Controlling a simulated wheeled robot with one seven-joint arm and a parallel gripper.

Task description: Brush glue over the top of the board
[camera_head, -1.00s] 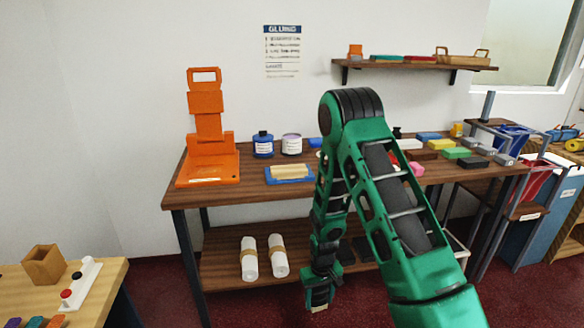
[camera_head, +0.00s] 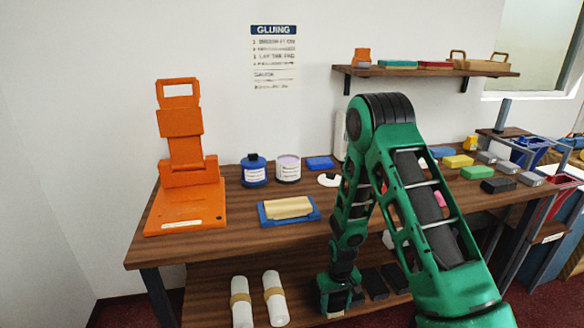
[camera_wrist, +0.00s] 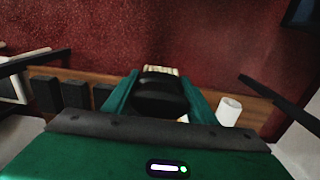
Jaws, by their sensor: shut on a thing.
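The board (camera_head: 288,207), a pale wooden block, lies on a blue tray (camera_head: 265,217) near the table's front edge. A blue bottle (camera_head: 253,171) and an open white jar (camera_head: 288,169) with pale lilac contents stand behind it. My gripper (camera_head: 335,305) hangs low in front of the table, to the right of and below the board. In the wrist view my gripper (camera_wrist: 155,98) is shut on a dark thing with a pale end, which looks like a brush (camera_wrist: 158,82). The wrist view shows floor beyond it and not the board.
An orange stand (camera_head: 187,212) is at the table's left. Coloured blocks (camera_head: 458,161) lie at the right, partly behind my arm. White rolls (camera_head: 274,300) lie on the lower shelf (camera_head: 206,280). The table's front edge lies between my gripper and the board.

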